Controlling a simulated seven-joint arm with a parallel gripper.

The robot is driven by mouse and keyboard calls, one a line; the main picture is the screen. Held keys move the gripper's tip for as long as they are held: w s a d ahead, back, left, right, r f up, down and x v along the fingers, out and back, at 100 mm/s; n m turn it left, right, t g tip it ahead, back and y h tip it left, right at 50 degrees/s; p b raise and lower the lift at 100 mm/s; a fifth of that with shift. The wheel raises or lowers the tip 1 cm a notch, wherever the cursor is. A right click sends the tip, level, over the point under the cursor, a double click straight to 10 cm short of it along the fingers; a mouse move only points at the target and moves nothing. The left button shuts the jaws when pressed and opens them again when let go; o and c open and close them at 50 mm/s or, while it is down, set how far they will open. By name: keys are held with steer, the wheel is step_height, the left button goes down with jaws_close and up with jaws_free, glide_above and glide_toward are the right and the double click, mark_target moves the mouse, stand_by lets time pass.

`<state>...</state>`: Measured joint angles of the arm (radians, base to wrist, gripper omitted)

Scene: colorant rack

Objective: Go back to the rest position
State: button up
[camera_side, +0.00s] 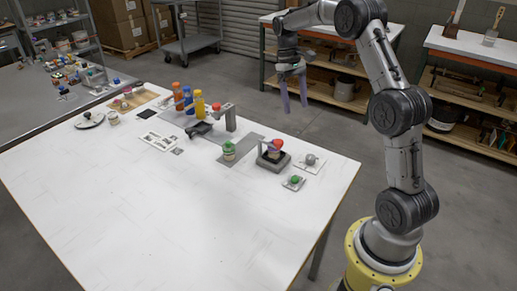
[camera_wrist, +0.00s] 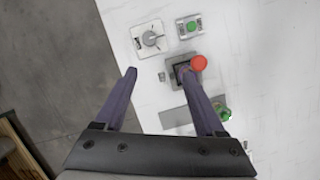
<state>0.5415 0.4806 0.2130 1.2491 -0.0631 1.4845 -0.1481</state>
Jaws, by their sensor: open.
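My gripper (camera_side: 294,107) is raised above the far right part of the white table (camera_side: 180,215), with its two purple fingers pointing down. It is open and empty, clear of everything. In the wrist view the fingers of my gripper (camera_wrist: 160,73) are spread wide. The right finger overlaps a dark stand (camera_wrist: 180,62) with a red-topped item (camera_wrist: 198,63) on it. The same red-topped item (camera_side: 274,146) stands on a dark base (camera_side: 270,165) in the side view.
A green button box (camera_side: 294,182) and a knob plate (camera_side: 313,159) sit near the right edge. Blue, orange and yellow bottles (camera_side: 198,106) stand farther back. The table's near part is clear. Shelves (camera_side: 345,75) stand behind.

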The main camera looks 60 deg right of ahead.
steer(key=s+a+r+n+t+h, duration=0.15)
steer(key=s+a+r, duration=0.25)
steer(key=a+r, duration=0.4)
steer(key=s+a+r+n+t, duration=0.25)
steer(key=s+a+r, duration=0.3)
steer(key=a, duration=0.35)
steer(key=s+a+f+t, duration=0.2)
steer(key=s+a+f, duration=0.1)
steer(key=s, duration=0.2)
steer(key=s+a+f+t, duration=0.2)
steer(key=s+a+f, duration=0.1)
steer(key=s, duration=0.3)
steer(key=shift+s+a+t, duration=0.25)
steer(key=shift+a+t, duration=0.15)
steer(key=shift+a, duration=0.15)
steer(key=shift+y, duration=0.25)
